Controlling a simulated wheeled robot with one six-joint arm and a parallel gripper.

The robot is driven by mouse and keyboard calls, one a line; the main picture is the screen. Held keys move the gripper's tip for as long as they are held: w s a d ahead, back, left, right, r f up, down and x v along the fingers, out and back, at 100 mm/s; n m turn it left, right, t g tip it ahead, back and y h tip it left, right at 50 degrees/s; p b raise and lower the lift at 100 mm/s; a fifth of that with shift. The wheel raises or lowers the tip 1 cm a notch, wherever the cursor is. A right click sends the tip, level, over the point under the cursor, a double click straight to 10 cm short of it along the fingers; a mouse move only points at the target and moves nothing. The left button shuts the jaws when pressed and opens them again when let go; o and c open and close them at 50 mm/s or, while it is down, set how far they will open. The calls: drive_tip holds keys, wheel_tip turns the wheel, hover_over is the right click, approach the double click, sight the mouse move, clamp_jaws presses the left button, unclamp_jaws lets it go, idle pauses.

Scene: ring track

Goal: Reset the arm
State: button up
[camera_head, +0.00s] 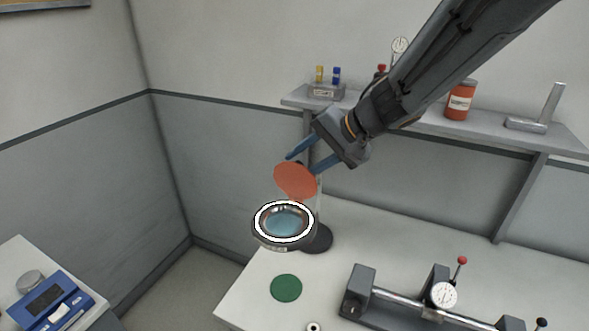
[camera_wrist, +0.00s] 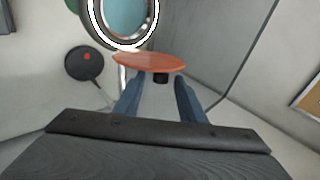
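My gripper (camera_head: 302,163) is raised above the bench, below the wall shelf in the picture, with its two blue fingers spread apart. An orange-red disc (camera_head: 295,180) is just beyond the fingertips, above the ring-lit magnifier (camera_head: 258,223). In the wrist view, the disc (camera_wrist: 147,62) lies ahead of the open fingers (camera_wrist: 159,82). Whether the disc touches a fingertip is unclear. The magnifier's lit ring (camera_wrist: 125,47) is farther ahead.
The magnifier's dark round base (camera_head: 318,240) stands on the white bench, near a green disc (camera_head: 286,288). A dial-gauge fixture (camera_head: 444,294) is at the right front. The wall shelf (camera_head: 480,131) holds an orange jar (camera_head: 460,100) and other items, close behind my arm.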

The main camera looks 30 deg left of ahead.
drive_tip(key=shift+v, duration=1)
drive_tip(key=shift+w, duration=0.1)
